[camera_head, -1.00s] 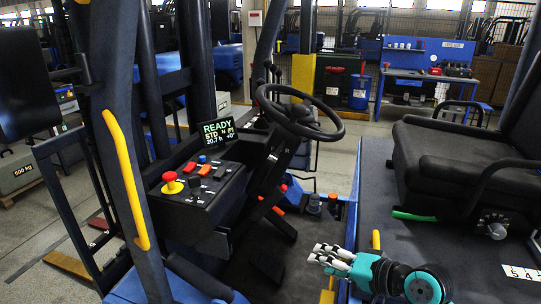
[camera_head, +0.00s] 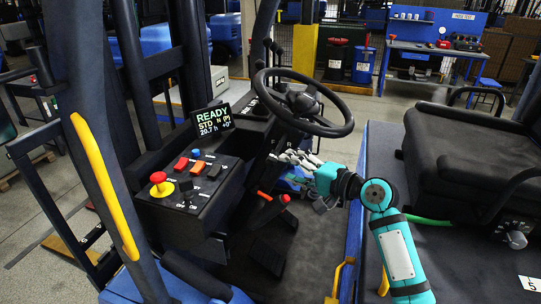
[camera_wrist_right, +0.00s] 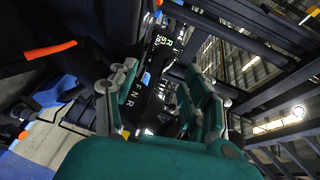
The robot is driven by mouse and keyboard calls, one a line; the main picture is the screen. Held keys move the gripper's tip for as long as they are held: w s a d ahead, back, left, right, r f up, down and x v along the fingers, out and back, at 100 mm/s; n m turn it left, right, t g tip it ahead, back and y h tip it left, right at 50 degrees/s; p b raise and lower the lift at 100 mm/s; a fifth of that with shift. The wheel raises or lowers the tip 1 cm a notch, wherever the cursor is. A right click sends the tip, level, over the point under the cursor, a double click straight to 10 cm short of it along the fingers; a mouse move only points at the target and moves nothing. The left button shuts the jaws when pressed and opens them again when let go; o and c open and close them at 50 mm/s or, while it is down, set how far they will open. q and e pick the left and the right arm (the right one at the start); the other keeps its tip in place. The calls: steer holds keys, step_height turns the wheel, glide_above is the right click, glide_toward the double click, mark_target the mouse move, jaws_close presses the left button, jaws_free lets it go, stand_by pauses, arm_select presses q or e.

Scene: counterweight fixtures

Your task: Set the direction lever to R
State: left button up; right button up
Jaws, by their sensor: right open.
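The steering column carries white F, N and R marks (camera_wrist_right: 134,92), seen in the right wrist view between my fingers. I cannot clearly make out the direction lever; it is dark or hidden by my gripper. The display (camera_head: 212,119) on the console reads READY, STD, N (P). My right gripper (camera_head: 293,157) is under the steering wheel (camera_head: 335,126), beside the column, with its fingers pointing left. In the right wrist view the fingers (camera_wrist_right: 162,97) are spread to both sides of the marks, with nothing clearly held. My left gripper is out of view.
The console (camera_head: 190,190) with a red knob (camera_head: 158,178) and several switches stands left of the column. An orange-tipped lever (camera_head: 264,196) and a red-tipped one (camera_head: 285,199) sit below my gripper. The black seat (camera_head: 455,165) is at right. The floor is open between.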

mark_target(276, 162)
steer(key=x, duration=0.3)
steer(key=shift+w+a+r+p, duration=0.2)
steer(key=shift+a+p, duration=0.1)
steer(key=shift+p, duration=0.1)
steer(key=shift+x, duration=1.1)
steer(key=shift+w+a+f+p, duration=0.25)
steer(key=shift+w+a+p, duration=0.1)
steer(key=shift+a, duration=0.05)
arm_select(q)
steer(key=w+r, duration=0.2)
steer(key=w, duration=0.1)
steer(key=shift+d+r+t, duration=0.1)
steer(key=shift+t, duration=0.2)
arm_select(e)
jaws_close()
